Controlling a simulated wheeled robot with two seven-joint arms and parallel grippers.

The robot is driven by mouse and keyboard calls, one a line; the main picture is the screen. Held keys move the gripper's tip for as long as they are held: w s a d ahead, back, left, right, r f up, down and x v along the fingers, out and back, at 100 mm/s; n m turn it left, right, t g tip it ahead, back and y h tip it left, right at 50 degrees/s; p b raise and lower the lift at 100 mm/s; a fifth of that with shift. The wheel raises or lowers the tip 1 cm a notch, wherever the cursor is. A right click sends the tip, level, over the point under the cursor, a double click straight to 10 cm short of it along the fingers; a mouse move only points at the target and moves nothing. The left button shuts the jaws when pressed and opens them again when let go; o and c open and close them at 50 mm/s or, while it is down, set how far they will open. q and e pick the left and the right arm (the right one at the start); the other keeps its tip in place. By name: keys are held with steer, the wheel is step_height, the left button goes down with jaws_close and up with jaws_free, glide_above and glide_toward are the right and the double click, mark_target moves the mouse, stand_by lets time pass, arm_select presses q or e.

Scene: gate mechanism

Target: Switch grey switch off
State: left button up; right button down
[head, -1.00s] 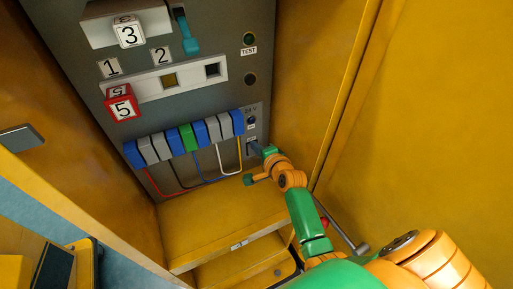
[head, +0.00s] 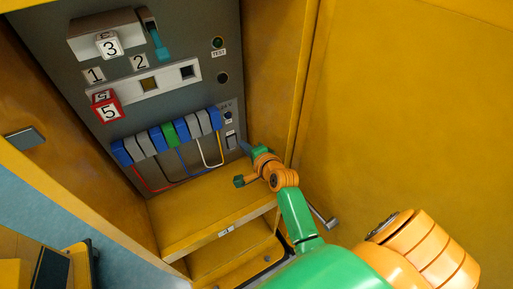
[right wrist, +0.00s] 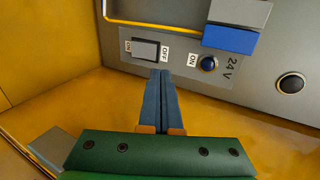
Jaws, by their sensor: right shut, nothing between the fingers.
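The grey switch (head: 231,141) sits low on the right side of the grey panel. In the right wrist view the grey switch (right wrist: 146,49) shows as a small rocker between an ON label at its left and an OFF label at its right. I cannot tell for sure which side is pressed in. My right gripper (head: 243,146) is shut and empty, just to the right of the switch. In the right wrist view its blue fingertips (right wrist: 160,73) lie together just below the switch, seemingly apart from it. My left gripper is not in view.
A blue round light (right wrist: 208,63) marked 24 V and ON is beside the switch. A row of blue, grey and green blocks (head: 168,134) with wires is left of it. A yellow wall (head: 268,80) stands close at the right, and a yellow ledge (head: 200,205) lies below.

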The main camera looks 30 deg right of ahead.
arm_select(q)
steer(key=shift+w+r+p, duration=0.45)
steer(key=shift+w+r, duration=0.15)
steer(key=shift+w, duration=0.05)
arm_select(e)
steer(key=s+r, duration=0.4)
steer(key=shift+a, duration=0.2)
steer(key=shift+s, duration=0.1)
steer(key=s+a+f+n+g, duration=0.25)
steer(key=s+f+n, duration=0.2)
steer(key=f, duration=0.45)
steer(key=s+a+f+n+g+y, duration=0.1)
steer(key=s+a+f+n+g, duration=0.2)
steer(key=s+f, duration=0.5)
steer(key=s+a+f+n+g, duration=0.25)
steer(key=f+n, duration=0.25)
steer(key=f, duration=0.6)
steer(key=s+d+f+n+g, duration=0.1)
steer(key=s+f+n+g, duration=0.1)
steer(key=s, duration=0.8)
steer(key=s+d+f+n+g, duration=0.2)
steer(key=s+f+n, duration=0.3)
steer(key=s, duration=0.4)
steer(key=shift+s+f+n, duration=0.15)
steer(key=shift+s+n, duration=0.2)
steer(key=shift+n, duration=0.5)
